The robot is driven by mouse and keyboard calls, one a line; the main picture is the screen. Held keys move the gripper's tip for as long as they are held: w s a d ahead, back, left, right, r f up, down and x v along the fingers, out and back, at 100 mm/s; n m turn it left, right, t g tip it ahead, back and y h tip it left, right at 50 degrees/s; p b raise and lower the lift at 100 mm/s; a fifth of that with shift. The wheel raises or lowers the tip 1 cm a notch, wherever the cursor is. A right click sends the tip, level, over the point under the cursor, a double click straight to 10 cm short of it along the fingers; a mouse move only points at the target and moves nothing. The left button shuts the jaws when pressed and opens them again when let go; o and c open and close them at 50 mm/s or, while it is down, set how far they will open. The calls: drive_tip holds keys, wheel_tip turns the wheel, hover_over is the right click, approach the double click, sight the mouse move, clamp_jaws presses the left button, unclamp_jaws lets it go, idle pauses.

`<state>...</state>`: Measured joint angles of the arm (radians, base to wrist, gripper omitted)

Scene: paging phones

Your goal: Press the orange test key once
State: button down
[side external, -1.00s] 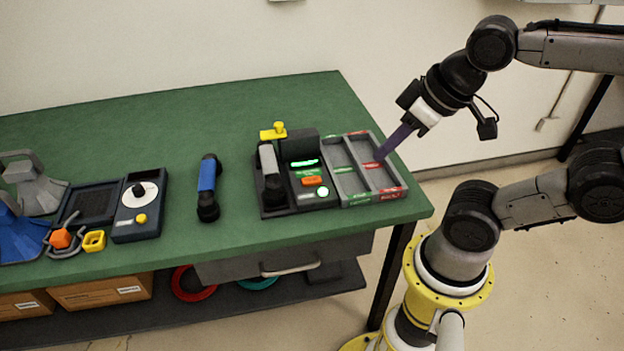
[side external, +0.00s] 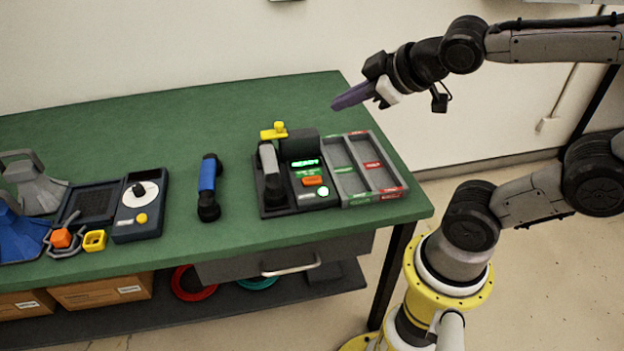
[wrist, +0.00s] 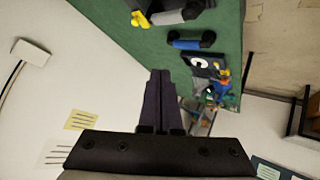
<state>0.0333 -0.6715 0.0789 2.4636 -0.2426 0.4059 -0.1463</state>
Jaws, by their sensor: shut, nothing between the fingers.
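The orange test key (side external: 312,181) sits on the dark phone base (side external: 290,198) near the right end of the green table. A lit green display (side external: 305,163) is above the key, and a lit round white-green button (side external: 323,191) is below it. A grey handset (side external: 269,172) lies at the base's left side. My gripper (side external: 336,104) is high above and behind the two-slot tray, apart from the phone, its fingers pointing left. In the wrist view its purple fingers (wrist: 159,75) are together and empty. The orange key cannot be made out there.
A blue handset (side external: 208,187) lies to the left, then a dark dial phone (side external: 139,205). Green table (side external: 235,120) is clear behind them.

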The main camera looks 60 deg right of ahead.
drive_tip(key=w+d+n+t, duration=0.1)
drive_tip(key=w+d+n, duration=0.1)
drive_tip(key=w, duration=0.3)
drive_tip(key=n+g+y, duration=0.1)
drive_tip(key=n+g, duration=0.1)
drive_tip(key=n, duration=0.1)
hover_over(317, 181)
wheel_tip(317, 181, down, 16)
drive_tip(key=shift+f, duration=0.15)
drive_tip(key=shift+f, duration=4.4)
drive_tip(key=shift+f, duration=0.15)
drive_tip(key=shift+f, duration=0.25)
